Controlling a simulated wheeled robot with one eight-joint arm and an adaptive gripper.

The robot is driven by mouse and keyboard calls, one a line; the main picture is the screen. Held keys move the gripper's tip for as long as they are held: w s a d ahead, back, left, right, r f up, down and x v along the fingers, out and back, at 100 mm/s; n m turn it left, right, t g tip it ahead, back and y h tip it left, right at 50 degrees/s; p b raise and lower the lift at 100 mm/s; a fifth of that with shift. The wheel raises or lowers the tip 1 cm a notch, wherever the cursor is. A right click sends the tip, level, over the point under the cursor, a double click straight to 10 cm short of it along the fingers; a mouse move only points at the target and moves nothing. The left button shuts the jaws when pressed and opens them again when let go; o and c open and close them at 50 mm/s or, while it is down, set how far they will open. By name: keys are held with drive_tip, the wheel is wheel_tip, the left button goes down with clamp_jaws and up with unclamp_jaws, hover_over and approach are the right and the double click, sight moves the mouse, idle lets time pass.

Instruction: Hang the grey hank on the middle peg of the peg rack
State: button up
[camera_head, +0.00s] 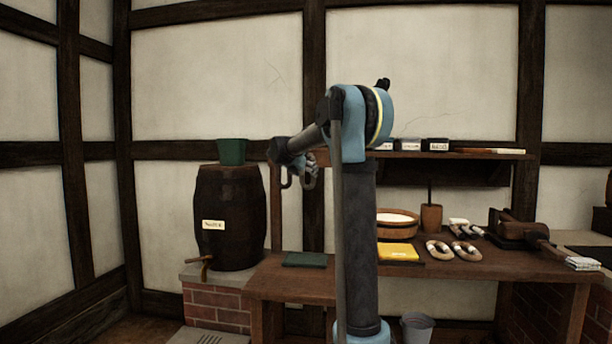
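My gripper (300,182) hangs at the left end of my raised arm, above the back of the wooden bench. Two pale looped hanks, a left one (438,250) and a right one (466,251), lie on the bench to the right of my arm, well away from the gripper. Neither can be told as the grey hank for certain. I cannot make out a peg rack or its middle peg; my arm covers part of the bench and wall.
The bench (520,268) also holds a yellow cloth (398,252), a wooden tub (397,230), a dark green mat (305,259) and a dark wooden device (515,228). A barrel (229,240) with a green pot (232,151) stands left. A shelf (465,155) holds small boxes. A bucket (416,328) stands below.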

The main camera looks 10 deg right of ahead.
drive_tip(key=o, duration=1.3)
drive_tip(key=v, duration=1.1)
drive_tip(key=s+d+f+m+g+y, duration=0.1)
drive_tip(key=s+d+f+m+g, duration=0.15)
drive_tip(key=s+f+m, duration=0.4)
drive_tip(key=s+d+f+m+g, duration=0.1)
drive_tip(key=s+d+f+m, duration=0.3)
drive_tip(key=s+f, duration=0.5)
drive_tip(key=s+d+f+m+g+y, duration=0.15)
drive_tip(key=s+d+f+m, duration=0.3)
drive_tip(key=s, duration=0.65)
drive_tip(key=s+a+f+m+g+y, duration=0.1)
drive_tip(key=s+f+m, duration=0.3)
drive_tip(key=s+f, duration=0.3)
drive_tip(key=s+a+f+m+g+y, duration=0.1)
drive_tip(key=s+a+f+m+y, duration=0.1)
drive_tip(key=s+f+m, duration=0.3)
drive_tip(key=s+a+f+m+g+y, duration=0.1)
drive_tip(key=s+f+m, duration=0.4)
drive_tip(key=s+f, duration=0.5)
drive_tip(key=shift+s+a+f+g+y, duration=0.15)
drive_tip(key=shift+s+a+g+y, duration=0.1)
drive_tip(key=shift+s, duration=0.2)
drive_tip(key=shift+s+a+f+g+y, duration=0.1)
drive_tip(key=shift+s+a+f+g, duration=0.15)
drive_tip(key=shift+s, duration=0.15)
